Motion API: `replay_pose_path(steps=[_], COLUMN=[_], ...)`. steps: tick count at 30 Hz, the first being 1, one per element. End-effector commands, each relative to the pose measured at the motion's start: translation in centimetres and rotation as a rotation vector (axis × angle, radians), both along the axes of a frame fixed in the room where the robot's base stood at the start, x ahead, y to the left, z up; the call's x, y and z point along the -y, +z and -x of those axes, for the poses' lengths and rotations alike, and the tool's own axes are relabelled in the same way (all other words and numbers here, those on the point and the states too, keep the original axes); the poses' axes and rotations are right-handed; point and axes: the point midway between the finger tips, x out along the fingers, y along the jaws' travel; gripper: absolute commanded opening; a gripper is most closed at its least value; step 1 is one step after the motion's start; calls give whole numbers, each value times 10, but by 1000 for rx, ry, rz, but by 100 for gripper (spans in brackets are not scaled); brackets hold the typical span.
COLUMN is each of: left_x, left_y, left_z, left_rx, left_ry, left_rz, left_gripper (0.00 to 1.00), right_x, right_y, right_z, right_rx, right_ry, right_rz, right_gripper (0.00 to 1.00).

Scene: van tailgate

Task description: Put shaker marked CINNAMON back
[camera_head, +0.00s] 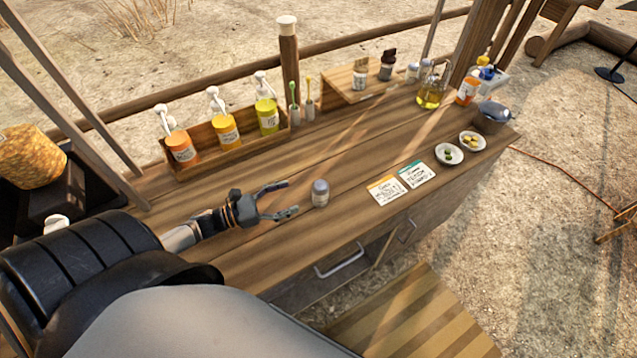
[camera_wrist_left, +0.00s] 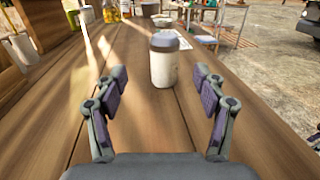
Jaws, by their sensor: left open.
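A small shaker (camera_head: 320,193) with a grey cap stands upright on the wooden counter, just to the right of my left gripper's fingertips in the head view. In the left wrist view the shaker (camera_wrist_left: 164,62) stands ahead, roughly centred between the fingers and beyond their tips. Its label cannot be read. My left gripper (camera_head: 286,198) is open and empty, low over the counter; its spread fingers also show in the left wrist view (camera_wrist_left: 160,78). A raised wooden shelf (camera_head: 342,88) at the back holds other small shakers (camera_head: 360,75) (camera_head: 387,65). My right gripper is not in view.
A wooden rack (camera_head: 190,169) with several pump bottles stands at the back left. Two cards (camera_head: 386,190) (camera_head: 417,175) and two small bowls (camera_head: 449,154) (camera_head: 472,141) lie to the right. An oil bottle (camera_head: 430,95) stands behind. The counter between shaker and shelf is clear.

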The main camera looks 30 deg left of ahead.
Motion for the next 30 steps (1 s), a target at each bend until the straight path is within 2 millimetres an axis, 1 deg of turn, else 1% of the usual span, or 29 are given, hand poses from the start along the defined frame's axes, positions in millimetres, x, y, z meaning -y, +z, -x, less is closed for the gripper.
replay_pose_path(steps=[1,3,6,8,11,14,17,18,21,24,27,30], left_x=[4,12,22,27,31,32,37,42,54,62,66,66], left_y=[-7,-9,-9,-7,-4,-1,-4,-6,-7,-6,-6,-7], left_z=[-5,-14,-27,-32,-37,-38,-44,-49,-62,-71,-76,-77], left_rx=[4,5,6,4,3,1,5,7,7,5,2,1], left_ry=[-3,-4,-4,-3,-2,-1,0,0,2,1,1,-1], left_rz=[0,0,1,0,0,0,2,3,4,3,2,-1], left_gripper=[71,71,71,71,71,71,71,71,71,71,71,71], right_x=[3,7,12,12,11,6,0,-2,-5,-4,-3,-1], right_y=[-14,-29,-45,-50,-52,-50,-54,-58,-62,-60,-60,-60], right_z=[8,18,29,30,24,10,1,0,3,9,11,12], right_rx=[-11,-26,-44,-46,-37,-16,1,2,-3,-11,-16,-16], right_ry=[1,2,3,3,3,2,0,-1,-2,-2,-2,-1], right_rz=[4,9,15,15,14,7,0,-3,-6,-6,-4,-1], right_gripper=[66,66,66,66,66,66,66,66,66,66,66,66])
